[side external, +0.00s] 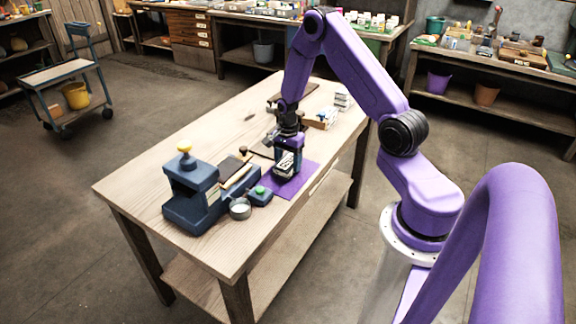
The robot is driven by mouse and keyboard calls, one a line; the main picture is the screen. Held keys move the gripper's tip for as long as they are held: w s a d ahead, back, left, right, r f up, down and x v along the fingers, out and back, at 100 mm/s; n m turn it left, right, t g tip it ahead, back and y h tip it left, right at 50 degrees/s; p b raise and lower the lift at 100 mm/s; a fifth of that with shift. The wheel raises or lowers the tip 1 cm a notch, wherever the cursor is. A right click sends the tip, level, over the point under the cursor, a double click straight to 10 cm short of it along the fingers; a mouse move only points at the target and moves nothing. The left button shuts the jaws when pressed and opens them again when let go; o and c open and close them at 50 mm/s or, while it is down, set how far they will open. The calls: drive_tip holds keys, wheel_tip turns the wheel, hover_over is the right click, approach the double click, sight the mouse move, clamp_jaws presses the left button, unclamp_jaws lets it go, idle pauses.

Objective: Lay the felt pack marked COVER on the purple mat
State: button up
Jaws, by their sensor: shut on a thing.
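The purple mat (300,182) lies flat on the wooden table, toward its right long edge. My gripper (288,152) points down above the mat and is shut on a dark pack with a pale label (285,163). I take it for the felt pack, but the label is too small to read. The pack is upright over the mat and hides part of it. I cannot tell whether its lower edge touches the mat.
A dark blue press-like stand with a yellow knob (184,149) stands left of the mat. Near it are a small metal cup (240,209), a green-buttoned box (260,196) and a dark flat block (231,168). A small tray (322,119) lies behind. The table's near left is clear.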

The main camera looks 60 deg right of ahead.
drive_tip(key=shift+f, duration=0.95)
drive_tip(key=shift+f, duration=0.15)
drive_tip(key=o, duration=1.1)
drive_tip(key=shift+o, duration=0.2)
